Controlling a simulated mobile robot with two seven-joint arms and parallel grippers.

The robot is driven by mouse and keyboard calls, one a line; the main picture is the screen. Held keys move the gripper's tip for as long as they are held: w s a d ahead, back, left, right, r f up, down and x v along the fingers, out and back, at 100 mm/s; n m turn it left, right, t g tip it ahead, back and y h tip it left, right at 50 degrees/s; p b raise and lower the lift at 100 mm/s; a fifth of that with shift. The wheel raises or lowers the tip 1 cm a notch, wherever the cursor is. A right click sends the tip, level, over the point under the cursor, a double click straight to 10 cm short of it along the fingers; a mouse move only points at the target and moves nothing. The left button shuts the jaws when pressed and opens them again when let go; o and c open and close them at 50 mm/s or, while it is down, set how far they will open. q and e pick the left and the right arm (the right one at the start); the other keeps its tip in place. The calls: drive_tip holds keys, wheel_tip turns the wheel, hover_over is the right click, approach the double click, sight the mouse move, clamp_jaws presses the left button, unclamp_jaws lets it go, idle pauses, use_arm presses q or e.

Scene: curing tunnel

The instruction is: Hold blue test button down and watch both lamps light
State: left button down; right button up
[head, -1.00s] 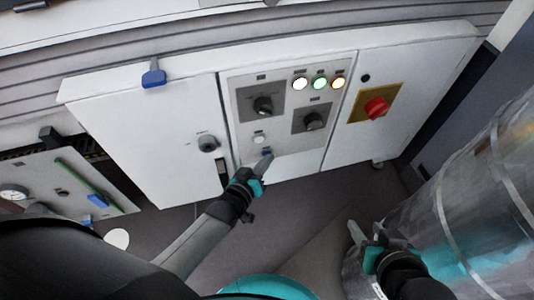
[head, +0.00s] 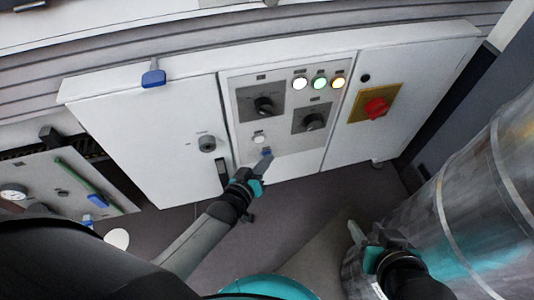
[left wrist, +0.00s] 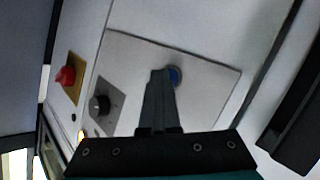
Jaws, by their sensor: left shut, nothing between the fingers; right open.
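The blue test button (left wrist: 175,76) sits on the grey control panel (left wrist: 215,85) in the left wrist view, partly covered by my fingertips. In the head view the blue button (head: 267,152) shows at the panel's lower edge. My left gripper (head: 266,160) is shut and empty, its tips at the button; I cannot tell whether it is pressed in. Above it, a white lamp (head: 300,83), a green lamp (head: 320,83) and an amber lamp (head: 338,82) look bright in a row. My right gripper (head: 361,236) is open and empty, low at the right.
Two black rotary knobs (head: 264,105) and a round white button (head: 259,138) are on the same panel. A red switch on a yellow plate (head: 376,107) is to the right. A large metal cylinder (head: 470,205) stands at the right, close to my right arm.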

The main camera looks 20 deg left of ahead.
use_arm(q)
drive_tip(key=shift+s, duration=0.1)
idle(0.6)
drive_tip(key=shift+s+d+p, duration=0.4)
drive_tip(key=shift+s+d, duration=0.05)
drive_tip(key=shift+s, duration=0.15)
drive_tip(key=shift+s+d, duration=0.1)
drive_tip(key=s+d, duration=0.1)
drive_tip(key=s+p, duration=0.1)
drive_tip(key=s+d, duration=0.1)
drive_tip(key=s, duration=0.1)
drive_tip(key=shift+d+p, duration=0.35)
idle(0.3)
